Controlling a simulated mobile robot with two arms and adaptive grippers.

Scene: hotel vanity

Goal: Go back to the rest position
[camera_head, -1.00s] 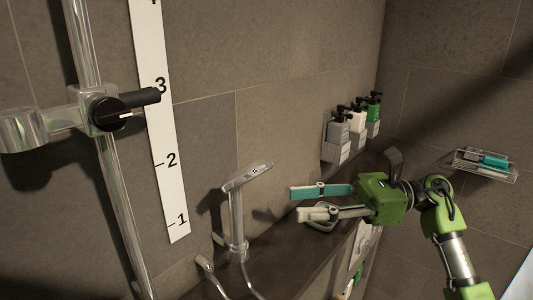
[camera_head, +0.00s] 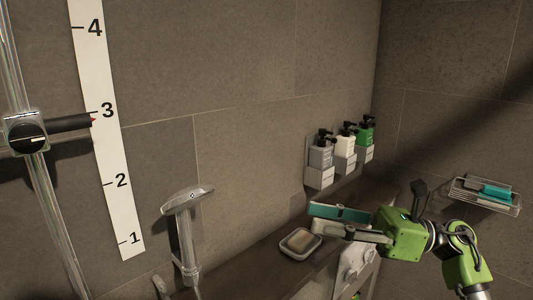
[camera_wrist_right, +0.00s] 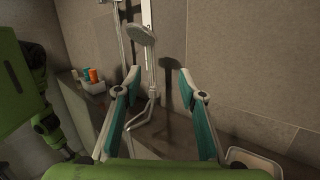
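My right gripper (camera_head: 313,218) is at the end of a green arm coming in from the lower right. Its two teal-padded fingers are spread apart with nothing between them. In the head view the fingertips show just above and right of a small dish (camera_head: 284,247) holding a pale bar of soap on the ledge. The right wrist view also shows the open fingers (camera_wrist_right: 158,93), with the shower hardware beyond them. My left gripper is not seen in the head view. A green arm part shows at the left of the right wrist view.
A hand shower (camera_head: 188,200) and a rail with a black knob (camera_head: 27,138) stand at the left by a numbered strip (camera_head: 110,150). Pump bottles (camera_head: 345,145) sit in wall holders. A wire basket (camera_head: 463,190) hangs on the right wall. Small orange items (camera_wrist_right: 93,76) stand on the ledge.

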